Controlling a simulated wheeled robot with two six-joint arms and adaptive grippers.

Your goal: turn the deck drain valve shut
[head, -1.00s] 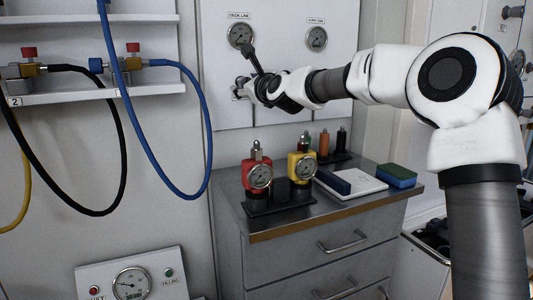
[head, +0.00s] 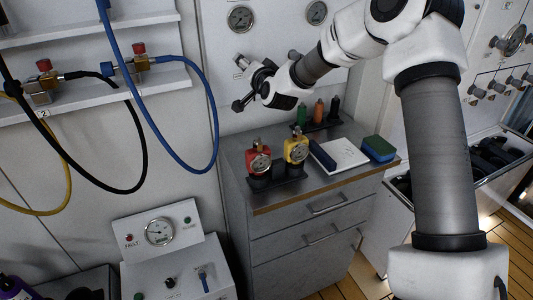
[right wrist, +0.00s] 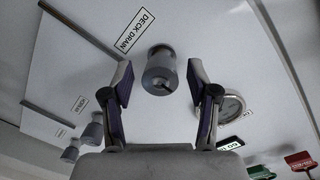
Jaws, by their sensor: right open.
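The deck drain valve is a grey round knob (right wrist: 160,72) on the white wall panel, beside its DECK DRAIN label (right wrist: 134,31) in the right wrist view. In the head view a small grey knob (head: 241,62) shows just above my gripper. My right gripper (right wrist: 158,84) is open. Its two fingers stand on either side of the knob in the wrist view, with a visible gap on each side. In the head view the right gripper (head: 250,86) is close to the panel, with one dark finger pointing down-left. My left gripper is not in view.
A grey drawer cabinet (head: 300,228) stands below, carrying red (head: 258,158) and yellow (head: 296,149) gauge units, a notebook and a sponge. Hoses (head: 208,150) hang at left. A gauge (right wrist: 232,107) and more knobs (right wrist: 92,131) are on the panel near the gripper.

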